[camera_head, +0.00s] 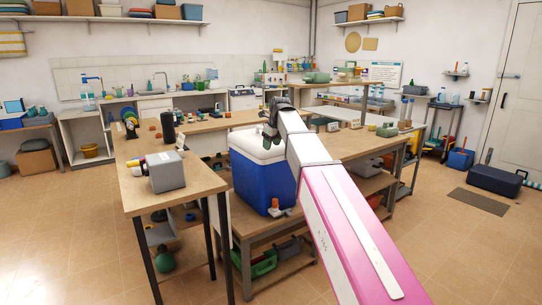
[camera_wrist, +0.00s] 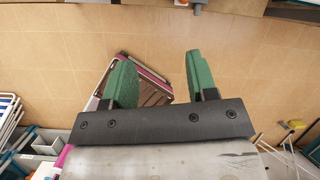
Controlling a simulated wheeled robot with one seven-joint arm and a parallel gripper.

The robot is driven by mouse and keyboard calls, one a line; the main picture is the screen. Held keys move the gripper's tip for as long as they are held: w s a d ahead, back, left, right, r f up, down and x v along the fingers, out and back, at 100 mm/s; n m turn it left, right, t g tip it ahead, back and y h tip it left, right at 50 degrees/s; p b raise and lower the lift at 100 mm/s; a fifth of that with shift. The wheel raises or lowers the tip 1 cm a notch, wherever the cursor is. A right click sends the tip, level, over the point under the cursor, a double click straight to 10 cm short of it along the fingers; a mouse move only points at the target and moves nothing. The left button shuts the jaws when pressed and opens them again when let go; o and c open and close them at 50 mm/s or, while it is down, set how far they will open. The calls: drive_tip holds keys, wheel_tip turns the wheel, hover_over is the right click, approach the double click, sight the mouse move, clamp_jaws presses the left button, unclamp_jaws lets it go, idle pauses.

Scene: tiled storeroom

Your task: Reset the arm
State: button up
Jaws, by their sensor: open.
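My gripper shows in the wrist view (camera_wrist: 158,82) with two green fingers spread apart and nothing between them. Behind the fingers lie the tiled floor and part of my own base. In the head view my arm reaches forward over the tables, and my gripper (camera_head: 269,125) is a dark shape at its far end, above the white lid of a blue cooler (camera_head: 262,180).
A wooden table (camera_head: 140,200) at the left holds a grey box (camera_head: 166,172). A workbench (camera_head: 365,146) stands behind and right of the cooler, partly behind my arm. A dark blue case (camera_head: 494,181) lies on the floor at right. Floor is clear at front left and right.

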drive_tip(key=s+d+f+n+g, duration=0.1)
drive_tip(key=s+d+f+n, duration=0.5)
drive_tip(key=f, duration=0.7)
drive_tip(key=s+d+f+n+g+h, duration=0.1)
drive_tip(key=s+d+f+n, duration=0.5)
drive_tip(key=s+f+n, duration=0.5)
drive_tip(key=s+d+f+n+g+h, duration=0.1)
drive_tip(key=s+d+f+n, duration=0.5)
drive_tip(key=s+f+n, duration=0.3)
drive_tip(key=s+f, duration=0.3)
drive_tip(key=f, duration=0.3)
drive_tip(key=shift+s+d+f, duration=0.15)
drive_tip(key=shift+d+f, duration=0.2)
